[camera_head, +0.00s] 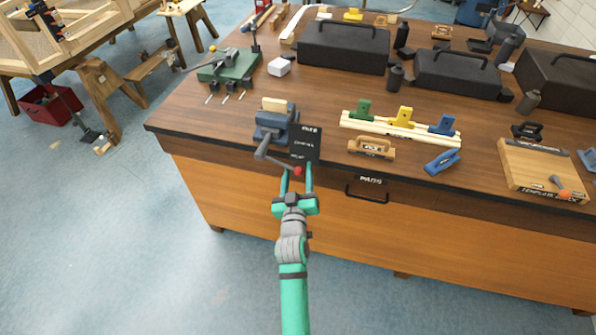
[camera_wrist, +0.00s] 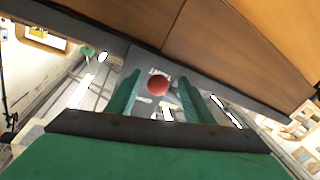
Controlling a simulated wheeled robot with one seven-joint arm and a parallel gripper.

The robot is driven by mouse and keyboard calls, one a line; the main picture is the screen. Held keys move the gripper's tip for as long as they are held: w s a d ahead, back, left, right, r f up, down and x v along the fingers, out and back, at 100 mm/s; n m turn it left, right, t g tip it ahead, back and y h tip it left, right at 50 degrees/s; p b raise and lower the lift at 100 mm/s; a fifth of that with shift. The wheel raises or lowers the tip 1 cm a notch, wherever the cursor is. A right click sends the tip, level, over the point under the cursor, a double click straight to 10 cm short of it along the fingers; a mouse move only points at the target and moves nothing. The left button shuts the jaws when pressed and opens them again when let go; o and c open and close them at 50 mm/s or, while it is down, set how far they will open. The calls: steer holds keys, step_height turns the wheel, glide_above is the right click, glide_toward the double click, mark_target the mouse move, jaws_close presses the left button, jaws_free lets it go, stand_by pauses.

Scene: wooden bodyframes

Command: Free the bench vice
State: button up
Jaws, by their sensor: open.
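The bench vice (camera_head: 273,127) is a blue-grey body at the front edge of the wooden bench, with a light wooden block (camera_head: 275,104) at its top. Its grey crank handle (camera_head: 272,160) runs down to the right and ends in a red ball knob (camera_head: 298,171). My green gripper (camera_head: 297,182) is open just in front of the bench, with its fingertips around the knob's place in the head view. In the wrist view the red knob (camera_wrist: 158,86) shows between the two fingers (camera_wrist: 160,92). I cannot tell whether the fingers touch it.
A black sign plate (camera_head: 306,146) stands right beside the vice. Clamps on pale strips (camera_head: 400,129), a wooden-handled tool (camera_head: 371,148) and a blue tool (camera_head: 442,161) lie farther right. A drawer handle (camera_head: 367,193) sticks out of the bench front (camera_head: 440,235).

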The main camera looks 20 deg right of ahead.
steer(key=shift+w+d, duration=0.1)
steer(key=shift+w, duration=0.2)
steer(key=shift+c, duration=0.6)
jaws_close()
